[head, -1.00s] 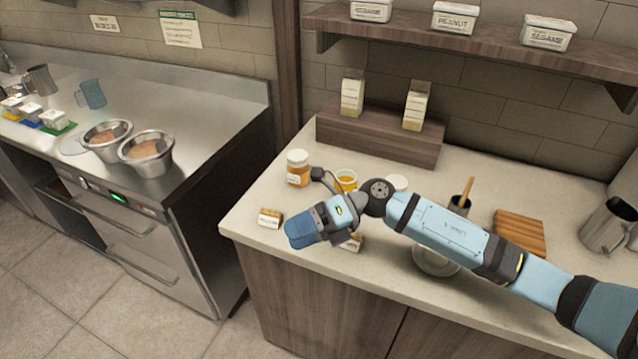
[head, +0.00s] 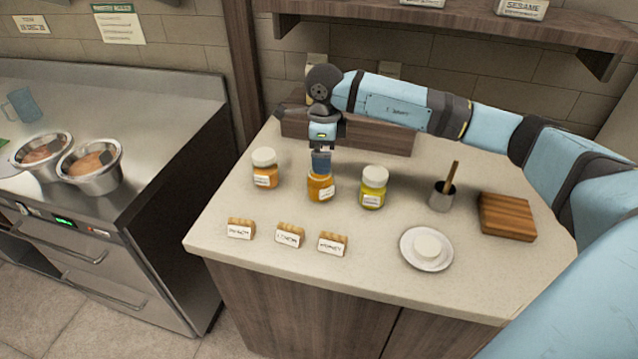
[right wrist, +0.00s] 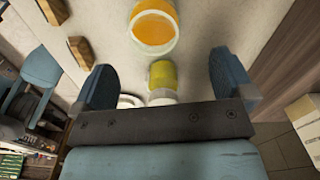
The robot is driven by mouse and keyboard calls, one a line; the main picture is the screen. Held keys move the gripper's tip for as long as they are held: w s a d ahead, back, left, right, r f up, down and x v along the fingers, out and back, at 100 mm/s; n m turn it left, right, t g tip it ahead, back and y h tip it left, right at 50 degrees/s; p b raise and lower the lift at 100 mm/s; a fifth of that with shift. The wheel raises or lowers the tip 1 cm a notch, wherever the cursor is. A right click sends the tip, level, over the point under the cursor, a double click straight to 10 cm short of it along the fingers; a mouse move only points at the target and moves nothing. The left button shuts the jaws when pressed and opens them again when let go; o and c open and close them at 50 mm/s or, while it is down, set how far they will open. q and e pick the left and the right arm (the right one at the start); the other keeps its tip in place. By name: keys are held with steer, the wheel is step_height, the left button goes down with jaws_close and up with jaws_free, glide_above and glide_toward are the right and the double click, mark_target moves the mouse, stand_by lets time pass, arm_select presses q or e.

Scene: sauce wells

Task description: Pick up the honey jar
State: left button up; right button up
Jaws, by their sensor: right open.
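Three jars stand in a row on the counter in the head view. The middle one, an amber jar (head: 321,189) that looks like the honey jar, has a pale label too small to read. My right gripper (head: 321,168) points down just above it, and the fingers hide part of the jar's top. In the right wrist view, my open right gripper (right wrist: 165,82) has nothing held between its fingers, and the amber jar (right wrist: 153,30) shows at the top, beyond the fingertips. My left gripper is out of view.
A white-lidded orange jar (head: 265,170) stands left, a white-lidded yellow jar (head: 373,188) close on the right. Several wooden label blocks (head: 289,236) lie in front. A saucer (head: 427,263), a metal cup (head: 441,196) and a wooden board (head: 506,217) are further right. A wooden riser (head: 380,137) is behind.

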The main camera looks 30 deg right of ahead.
mark_target(320, 177)
steer(key=f, duration=0.3)
steer(key=shift+a+f, duration=0.3)
steer(key=shift+f, duration=0.05)
steer(key=f, duration=0.2)
steer(key=f+p, duration=0.1)
steer(key=f, duration=0.1)
steer(key=shift+s+a, duration=0.1)
steer(key=shift+a, duration=0.1)
steer(key=c, duration=1.1)
